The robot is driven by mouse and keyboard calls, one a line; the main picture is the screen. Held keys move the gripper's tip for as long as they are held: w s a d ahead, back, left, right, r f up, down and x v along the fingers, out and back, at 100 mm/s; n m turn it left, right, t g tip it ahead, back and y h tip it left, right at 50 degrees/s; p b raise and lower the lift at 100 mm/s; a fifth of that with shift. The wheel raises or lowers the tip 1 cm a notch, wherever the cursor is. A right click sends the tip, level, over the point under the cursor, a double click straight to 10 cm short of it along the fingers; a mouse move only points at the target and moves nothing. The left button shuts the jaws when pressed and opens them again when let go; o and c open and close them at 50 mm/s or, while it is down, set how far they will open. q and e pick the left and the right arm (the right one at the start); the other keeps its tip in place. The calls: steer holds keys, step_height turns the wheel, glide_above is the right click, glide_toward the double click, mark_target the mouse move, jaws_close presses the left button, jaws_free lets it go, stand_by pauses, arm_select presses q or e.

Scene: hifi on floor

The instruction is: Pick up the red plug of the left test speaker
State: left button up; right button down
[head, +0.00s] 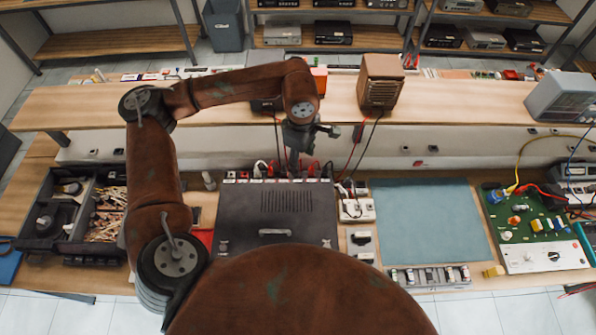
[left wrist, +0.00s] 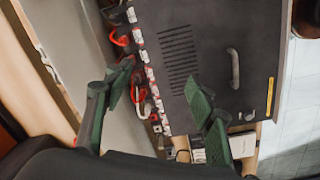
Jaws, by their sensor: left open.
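The dark amplifier (head: 277,215) lies on the workbench with a row of labelled terminals along its back edge. Red plugs and leads show at that edge in the head view. In the left wrist view, red plugs (left wrist: 138,94) sit by the terminals of the amplifier (left wrist: 165,50); I cannot tell which belongs to the left test speaker. My left gripper (head: 296,158) is above the back edge. Its green fingers (left wrist: 158,98) are spread and empty, one beyond the terminal row and one over the amplifier lid. My right gripper is out of view.
A wooden speaker (head: 380,82) stands on the raised shelf; my arm hides part of that shelf. A blue-grey mat (head: 430,222) lies right of the amplifier, with a green circuit board (head: 530,215) beyond. A parts tray (head: 75,210) is at left. Loose cables hang behind the amplifier.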

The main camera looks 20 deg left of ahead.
arm_select(q)
steer(key=w+a+f+m, duration=0.1)
steer(key=w+f+m, duration=0.1)
steer(key=f+m, duration=0.2)
steer(key=w+a+f+m, duration=0.2)
steer(key=f+m, duration=0.2)
steer(key=w+a+f+m, duration=0.2)
steer(key=f+m, duration=0.2)
steer(key=shift+w+f+t+y, duration=0.15)
steer(key=shift+w+t+y, duration=0.15)
steer(key=shift+w+t, duration=0.1)
steer(key=c, duration=0.3)
steer(key=f, duration=0.2)
steer(key=f+p, duration=0.1)
steer(key=f, duration=0.1)
steer(key=f+p, duration=0.1)
steer(key=f, duration=0.1)
steer(key=shift+w+f, duration=0.3)
steer(key=shift+w+a+f, duration=0.1)
steer(key=shift+f, duration=0.45)
jaws_close()
